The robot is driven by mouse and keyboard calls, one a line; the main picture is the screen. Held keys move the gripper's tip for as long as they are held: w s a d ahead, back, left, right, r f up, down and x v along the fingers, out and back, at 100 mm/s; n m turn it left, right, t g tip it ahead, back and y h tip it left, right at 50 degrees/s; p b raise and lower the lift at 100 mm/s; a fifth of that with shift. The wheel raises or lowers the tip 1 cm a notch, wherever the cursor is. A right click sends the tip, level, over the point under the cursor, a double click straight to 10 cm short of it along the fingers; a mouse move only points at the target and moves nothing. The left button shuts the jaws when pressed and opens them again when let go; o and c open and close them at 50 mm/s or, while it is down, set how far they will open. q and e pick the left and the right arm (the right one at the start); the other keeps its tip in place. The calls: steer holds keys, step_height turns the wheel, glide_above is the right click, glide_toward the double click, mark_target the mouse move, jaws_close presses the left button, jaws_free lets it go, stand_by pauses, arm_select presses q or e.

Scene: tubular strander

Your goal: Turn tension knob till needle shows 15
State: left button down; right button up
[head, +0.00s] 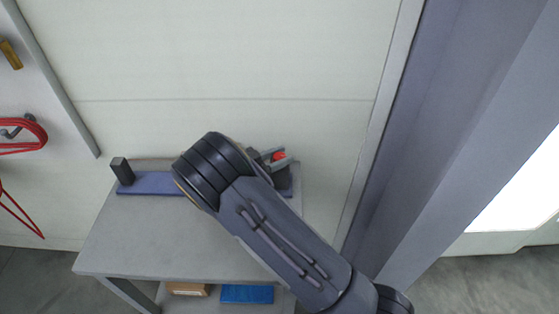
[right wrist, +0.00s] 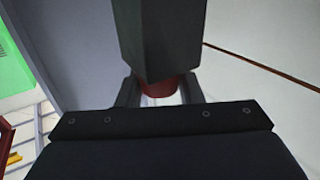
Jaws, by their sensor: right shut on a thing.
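The tension knob (head: 279,156) is a small red spot between my right gripper's fingers, at the back right of the bench. My right gripper (head: 277,158) is shut on it. In the right wrist view the red knob (right wrist: 158,88) sits between the two grey fingers, below a dark block (right wrist: 160,40) that covers much of the upper middle. A blue base plate (head: 155,184) with a dark upright block (head: 122,171) at its left end lies on the bench. My right forearm covers the plate's middle. I see no needle or scale. My left gripper is not in view.
The grey bench (head: 135,235) stands against a pale wall panel. A brown box (head: 188,289) and a blue box (head: 247,294) sit on its lower shelf. A grey column (head: 440,150) rises at right. Red looped items (head: 25,135) hang at far left.

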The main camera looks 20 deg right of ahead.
steer(key=shift+m+g+b, duration=0.45)
steer(key=shift+m+g, duration=0.35)
steer(key=shift+g, duration=0.5)
steer(key=o, duration=1)
steer(key=shift+c, duration=0.2)
steer(key=shift+r, duration=0.1)
steer(key=shift+r, duration=0.35)
steer(key=s+a+r+b, duration=0.2)
steer(key=s+a+r, duration=0.4)
steer(key=s+r, duration=0.6)
steer(key=shift+s, duration=0.3)
